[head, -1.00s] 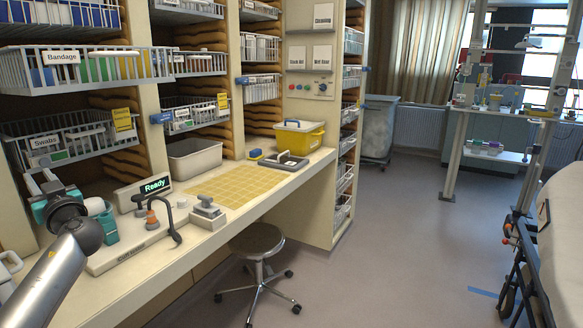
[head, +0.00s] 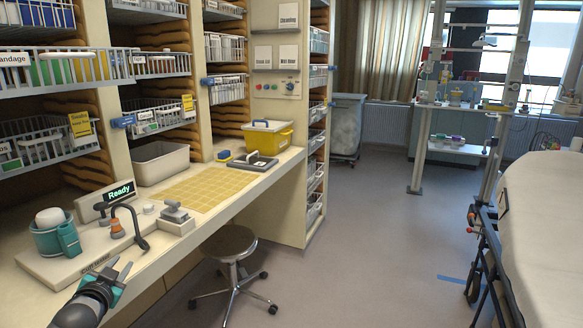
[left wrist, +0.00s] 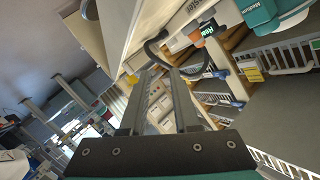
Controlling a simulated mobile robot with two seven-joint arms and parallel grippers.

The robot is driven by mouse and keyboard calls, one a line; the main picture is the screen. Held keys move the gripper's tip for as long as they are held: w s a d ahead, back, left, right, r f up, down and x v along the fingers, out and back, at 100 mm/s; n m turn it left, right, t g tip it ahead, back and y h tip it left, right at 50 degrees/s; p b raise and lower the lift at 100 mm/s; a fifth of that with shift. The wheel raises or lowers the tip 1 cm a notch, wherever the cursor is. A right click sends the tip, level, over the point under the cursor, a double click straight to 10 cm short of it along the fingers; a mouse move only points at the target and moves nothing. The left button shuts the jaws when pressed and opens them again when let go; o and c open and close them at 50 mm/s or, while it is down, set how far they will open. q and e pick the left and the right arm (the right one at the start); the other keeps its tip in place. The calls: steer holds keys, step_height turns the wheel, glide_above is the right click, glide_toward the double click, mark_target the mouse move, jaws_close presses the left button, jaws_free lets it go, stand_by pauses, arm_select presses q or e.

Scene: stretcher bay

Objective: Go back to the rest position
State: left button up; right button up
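My left gripper (head: 118,264) is at the lower left of the head view, in front of the counter edge and apart from the device on it. In the left wrist view my left gripper (left wrist: 157,78) shows two dark fingers with a clear gap and nothing between them. It is open and empty. My right gripper is in neither view.
A teal holder (head: 52,240) with a white rounded top stands on a pale base on the counter (head: 215,216). A "Ready" display (head: 120,192) is behind it. A round stool (head: 229,243) stands before the counter. A stretcher (head: 545,215) is at right; open floor (head: 370,225) lies between.

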arm_select(q)
steer(key=s+d+f+g+h, duration=0.1)
steer(key=s+d+f+g, duration=0.2)
steer(key=s+f, duration=0.65)
steer(key=s+d+f+n+g, duration=0.15)
steer(key=s+d+f, duration=0.35)
steer(key=f, duration=0.8)
steer(key=s+d+f+g+h, duration=0.1)
steer(key=s+d+f+g, duration=0.15)
steer(key=s+f, duration=0.75)
steer(key=s+d+f+g, duration=0.2)
steer(key=s+d+f, duration=0.2)
steer(key=s, duration=0.6)
steer(key=s+d+f+g+h, duration=0.1)
steer(key=s+d+f, duration=0.3)
steer(key=s, duration=0.7)
steer(key=s+d+f+g, duration=0.4)
steer(key=s+f, duration=0.2)
steer(key=s, duration=0.5)
steer(key=shift+d+h, duration=0.3)
steer(key=shift+d, duration=0.1)
